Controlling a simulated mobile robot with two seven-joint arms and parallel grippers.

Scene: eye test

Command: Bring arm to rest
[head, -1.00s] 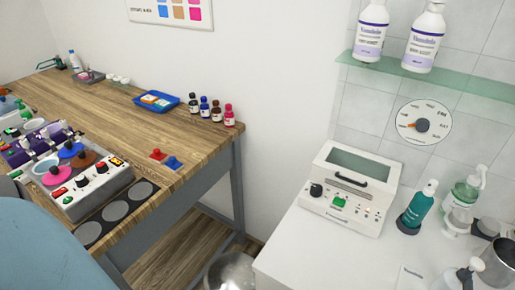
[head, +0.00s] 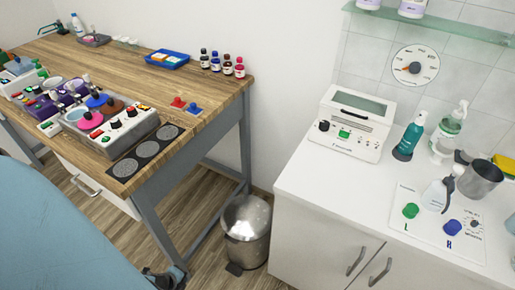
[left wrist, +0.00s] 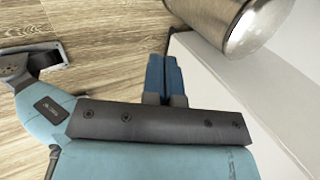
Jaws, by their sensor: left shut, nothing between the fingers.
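My left gripper (left wrist: 163,78) shows in the left wrist view with its two blue fingers together and nothing between them. It points down past the cabinet side toward the wooden floor, beside a metal bin that is at the upper right of that view. In the head view a large blue part of my own body fills the lower left, and a dark part of mine shows at the bottom edge; I cannot make out the fingers there. My right gripper is in neither view.
The metal pedal bin (head: 247,228) stands on the floor between the wooden workbench (head: 205,112) and the white cabinet (head: 310,215). The bin also shows in the left wrist view (left wrist: 215,20). A white device (head: 345,140) and several bottles stand on the cabinet top.

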